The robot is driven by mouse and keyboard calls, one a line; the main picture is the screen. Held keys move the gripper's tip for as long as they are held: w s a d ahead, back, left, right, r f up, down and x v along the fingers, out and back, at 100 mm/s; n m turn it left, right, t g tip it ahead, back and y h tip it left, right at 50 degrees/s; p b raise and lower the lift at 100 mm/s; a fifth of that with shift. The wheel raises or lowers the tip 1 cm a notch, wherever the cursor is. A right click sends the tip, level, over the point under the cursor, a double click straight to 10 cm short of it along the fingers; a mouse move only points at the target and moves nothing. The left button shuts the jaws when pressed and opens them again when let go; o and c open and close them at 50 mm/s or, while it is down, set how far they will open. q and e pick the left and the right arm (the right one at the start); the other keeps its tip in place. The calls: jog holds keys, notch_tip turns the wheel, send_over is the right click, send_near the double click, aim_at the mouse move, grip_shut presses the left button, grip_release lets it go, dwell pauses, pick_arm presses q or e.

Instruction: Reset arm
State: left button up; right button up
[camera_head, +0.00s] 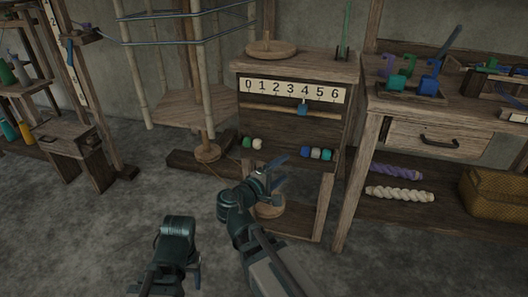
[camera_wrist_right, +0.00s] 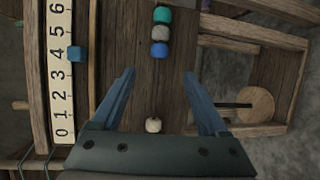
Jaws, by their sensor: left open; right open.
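My right gripper (camera_head: 270,178) is in front of the small wooden stand (camera_head: 342,75), below its bead ledge. In the right wrist view its two blue fingers (camera_wrist_right: 158,78) are spread apart with nothing held between them. A white bead (camera_wrist_right: 153,125) lies beyond the gripper's base in that view.
The stand has a 0–6 number strip (camera_head: 292,90) and a blue slider (camera_head: 303,110) under the 4. Green (camera_head: 247,142), white, teal, grey and blue beads sit on its ledge. A drawer table (camera_head: 440,119) stands right, a wooden frame (camera_head: 95,160) left. Grey floor (camera_head: 90,240) is clear at front left.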

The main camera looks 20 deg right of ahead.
jog(key=s+a+f+m+g+y+p, duration=0.2)
jog(key=s+a+f+g+y+p, duration=0.3)
jog(key=s+a, duration=0.45)
jog(key=s+a+f+m+g+y+p, duration=0.1)
jog(key=s+a+f+g+y+p, duration=0.25)
jog(key=s+a+f+y, duration=0.6)
jog(key=w+a+r+h+p, duration=0.1)
jog(key=r+p, duration=1.7)
jog(key=r, duration=0.2)
jog(key=w+a+r+h+p, duration=0.1)
jog(key=w+r+p, duration=0.1)
jog(key=r+p, duration=1.6)
notch_tip(320, 180, up, 2)
jog(key=shift+w+r+g, duration=0.25)
jog(key=shift+g, duration=0.1)
